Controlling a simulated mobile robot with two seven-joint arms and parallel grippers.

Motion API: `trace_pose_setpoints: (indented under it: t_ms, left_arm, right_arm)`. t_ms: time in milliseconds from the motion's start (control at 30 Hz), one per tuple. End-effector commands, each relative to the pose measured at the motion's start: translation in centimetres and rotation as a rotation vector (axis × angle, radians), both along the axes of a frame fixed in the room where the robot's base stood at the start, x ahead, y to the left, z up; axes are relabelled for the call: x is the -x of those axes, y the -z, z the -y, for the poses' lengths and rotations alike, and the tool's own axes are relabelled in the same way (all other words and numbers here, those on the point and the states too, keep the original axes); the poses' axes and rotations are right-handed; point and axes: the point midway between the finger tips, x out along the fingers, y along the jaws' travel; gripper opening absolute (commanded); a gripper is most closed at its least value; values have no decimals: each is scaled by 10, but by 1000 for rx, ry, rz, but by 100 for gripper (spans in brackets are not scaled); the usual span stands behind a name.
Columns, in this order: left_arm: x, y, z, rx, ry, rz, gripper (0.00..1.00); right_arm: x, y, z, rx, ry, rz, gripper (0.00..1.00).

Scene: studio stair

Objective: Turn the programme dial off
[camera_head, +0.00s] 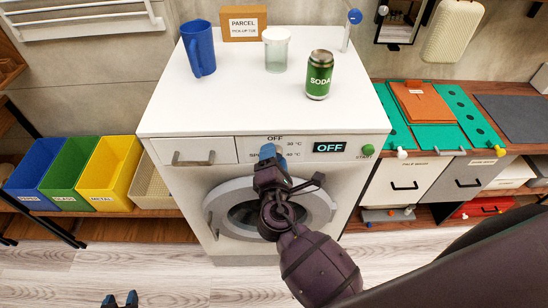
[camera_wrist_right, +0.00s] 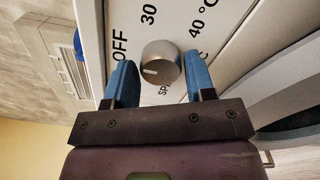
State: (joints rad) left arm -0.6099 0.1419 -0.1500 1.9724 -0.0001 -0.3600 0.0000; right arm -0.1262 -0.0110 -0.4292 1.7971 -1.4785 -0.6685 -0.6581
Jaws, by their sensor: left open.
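The programme dial (camera_wrist_right: 161,65) is a round silver knob on the white washing machine's (camera_head: 185,105) front panel. In the right wrist view its pale mark points left, toward the side of the printed OFF label (camera_wrist_right: 120,47). The machine's display (camera_head: 330,147) reads OFF. My right gripper (camera_wrist_right: 158,80) is at the panel, its blue fingers apart on either side of the dial with slight gaps. In the head view this gripper (camera_head: 268,170) hides the dial. My left gripper (camera_head: 120,299) is open and empty, low at the bottom left, away from the machine.
On the machine stand a blue mug (camera_head: 198,48), a clear cup (camera_head: 276,50), a green soda can (camera_head: 319,75) and a parcel box (camera_head: 243,23). A green start button (camera_head: 368,149) sits right of the display. Coloured bins (camera_head: 105,172) stand left, drawers (camera_head: 405,186) right.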

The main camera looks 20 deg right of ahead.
Motion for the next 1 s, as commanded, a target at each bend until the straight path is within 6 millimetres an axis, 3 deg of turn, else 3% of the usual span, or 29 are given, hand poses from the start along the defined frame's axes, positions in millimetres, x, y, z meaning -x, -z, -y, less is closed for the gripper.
trace_pose_setpoints:
  t_ms: [100, 467, 1000]
  left_arm:
    - [0, 0, 0, 0, 0, 0, 43]
    - [0, 1, 0, 0, 0, 0, 43]
    - [-5, 13, 1, 0, 2, 9, 43]
  right_arm:
    - [0, 0, 0, -1, 0, -1, 65]
    - [7, 2, -1, -3, 2, -3, 65]
    - [89, 3, -24, -1, 1, -4, 65]
